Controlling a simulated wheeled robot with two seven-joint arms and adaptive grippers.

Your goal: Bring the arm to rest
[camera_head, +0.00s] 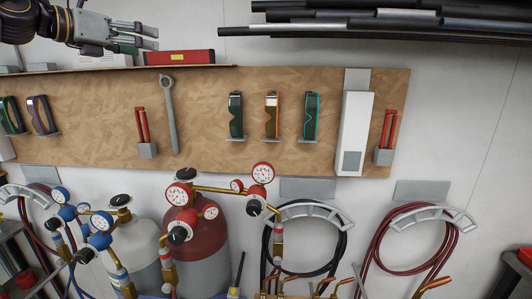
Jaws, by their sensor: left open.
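My left arm (45,22) comes in at the top left corner. Its gripper (150,37) points right, with its fingers apart and nothing between them. My right gripper is not in view. No frame jig shows in this view.
A wooden pegboard (200,110) holds goggles (271,115), a wrench (170,115) and red-handled tools. A red level (180,57) lies above it. Dark pipes (390,20) hang top right. Gas cylinders (207,235) with gauges and coiled hoses (415,240) stand below.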

